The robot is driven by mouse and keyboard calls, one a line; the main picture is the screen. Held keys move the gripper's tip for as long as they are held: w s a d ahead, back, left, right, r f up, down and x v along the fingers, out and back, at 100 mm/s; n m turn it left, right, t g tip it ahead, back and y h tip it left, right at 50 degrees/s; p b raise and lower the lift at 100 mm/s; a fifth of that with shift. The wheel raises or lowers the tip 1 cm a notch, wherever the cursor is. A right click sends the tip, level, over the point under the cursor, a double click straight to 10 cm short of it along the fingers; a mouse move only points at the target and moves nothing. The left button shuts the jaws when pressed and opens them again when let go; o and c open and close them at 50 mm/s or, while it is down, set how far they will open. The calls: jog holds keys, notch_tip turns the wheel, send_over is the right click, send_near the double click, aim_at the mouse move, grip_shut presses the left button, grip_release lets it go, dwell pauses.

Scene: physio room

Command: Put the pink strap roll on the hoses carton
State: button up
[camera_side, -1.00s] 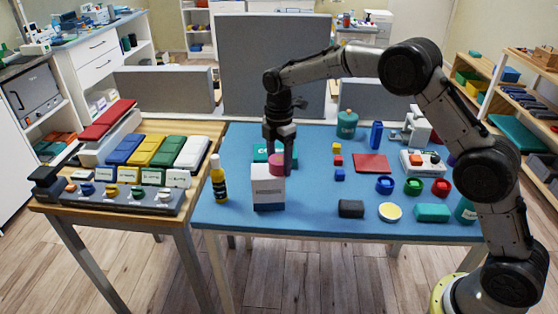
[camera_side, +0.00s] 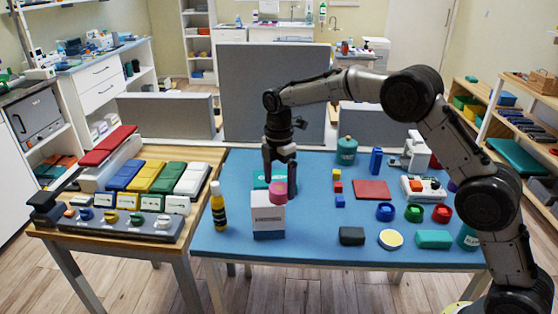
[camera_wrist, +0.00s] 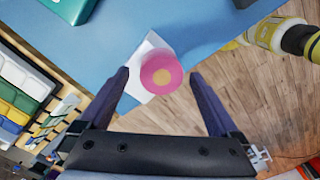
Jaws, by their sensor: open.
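The pink strap roll (camera_side: 278,191) rests on the top of a white carton (camera_side: 268,219) with a dark printed band; its lettering is too small to read. In the wrist view the pink roll (camera_wrist: 161,74) shows its round top, over a white corner of the carton (camera_wrist: 147,58). My gripper (camera_side: 280,180) is open right above the carton. In the wrist view the fingers of my gripper (camera_wrist: 160,75) stand left and right of the roll, with a gap on each side.
A yellow and black bottle (camera_side: 218,207) stands left of the carton. A green box (camera_side: 261,179) is close behind it. Small blocks, a red mat (camera_side: 371,190), rings and a dark block (camera_side: 351,236) lie to the right. Blue tabletop (camera_side: 310,240) is bare right of the carton.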

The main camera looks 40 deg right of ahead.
aim_at(279, 187)
notch_tip(279, 187, up, 9)
jog(key=s+d+r+m+t, duration=0.15)
jog(key=s+r+m, duration=0.25)
jog(key=s+r, duration=0.4)
jog(key=s+d+r+m+t, duration=0.2)
jog(key=s+m, duration=0.3)
jog(key=s, duration=0.6)
jog(key=s+f+m+t, duration=0.1)
jog(key=s+f+m, duration=0.2)
jog(key=s, duration=0.6)
jog(key=s+d+f+m+t, duration=0.1)
jog(key=s+f+m, duration=0.3)
jog(key=s, duration=0.5)
jog(key=shift+f+m, duration=0.3)
jog(key=shift+m, duration=0.7)
